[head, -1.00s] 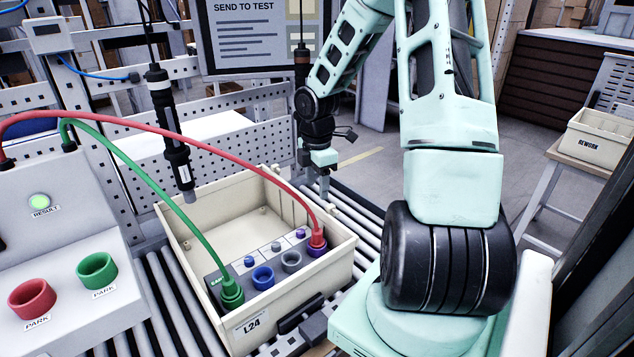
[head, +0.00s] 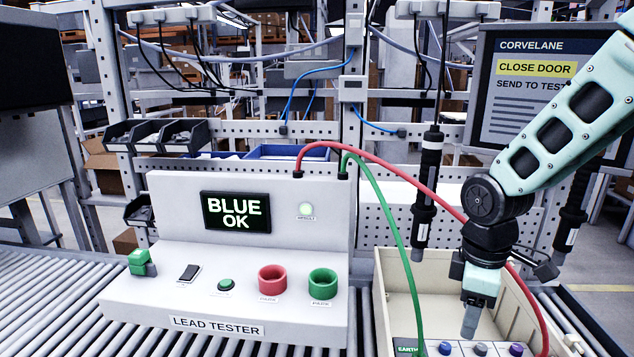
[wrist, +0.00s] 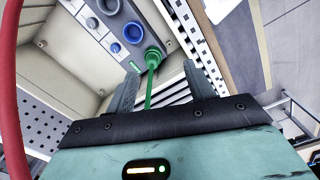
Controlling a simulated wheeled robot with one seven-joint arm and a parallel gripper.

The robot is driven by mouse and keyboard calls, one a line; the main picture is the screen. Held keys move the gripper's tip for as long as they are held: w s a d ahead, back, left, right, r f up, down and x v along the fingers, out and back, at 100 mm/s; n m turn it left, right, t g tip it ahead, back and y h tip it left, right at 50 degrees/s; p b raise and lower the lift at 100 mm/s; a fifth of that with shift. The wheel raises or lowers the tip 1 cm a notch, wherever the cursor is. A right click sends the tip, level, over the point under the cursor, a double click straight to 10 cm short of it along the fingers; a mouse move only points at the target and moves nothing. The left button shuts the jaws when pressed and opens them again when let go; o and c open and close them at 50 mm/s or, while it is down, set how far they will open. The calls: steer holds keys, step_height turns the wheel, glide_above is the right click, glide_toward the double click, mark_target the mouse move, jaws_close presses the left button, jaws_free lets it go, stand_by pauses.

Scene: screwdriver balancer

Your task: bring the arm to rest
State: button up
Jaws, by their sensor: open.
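My gripper (head: 470,318) hangs from my arm at the right of the head view, fingers down, in front of the cream tote's interior. In the wrist view its two fingers (wrist: 163,88) are apart with nothing held between them. The green plug (wrist: 153,56) shows beyond the fingers, seated in the socket unit inside the tote (head: 381,300). I cannot tell how close the fingers are to it. The green lead (head: 402,236) and the red lead (head: 431,177) run from the tester into the tote, beside my gripper.
The lead tester (head: 180,285) reads "BLUE OK" on its display (head: 236,212). Its red park socket (head: 272,279) and green park socket (head: 322,283) are empty. A hanging black screwdriver (head: 426,190) is left of my arm, another (head: 570,215) right. The monitor (head: 535,75) highlights "CLOSE DOOR".

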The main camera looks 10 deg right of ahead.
steer(key=s+a+r+m+b, duration=0.1)
steer(key=s+a+m+b, duration=0.1)
steer(key=s+a, duration=1.4)
steer(key=shift+s+a+r+m+y, duration=0.2)
steer(key=shift+s+a+m+y, duration=0.1)
steer(key=shift+a+m+y, duration=0.25)
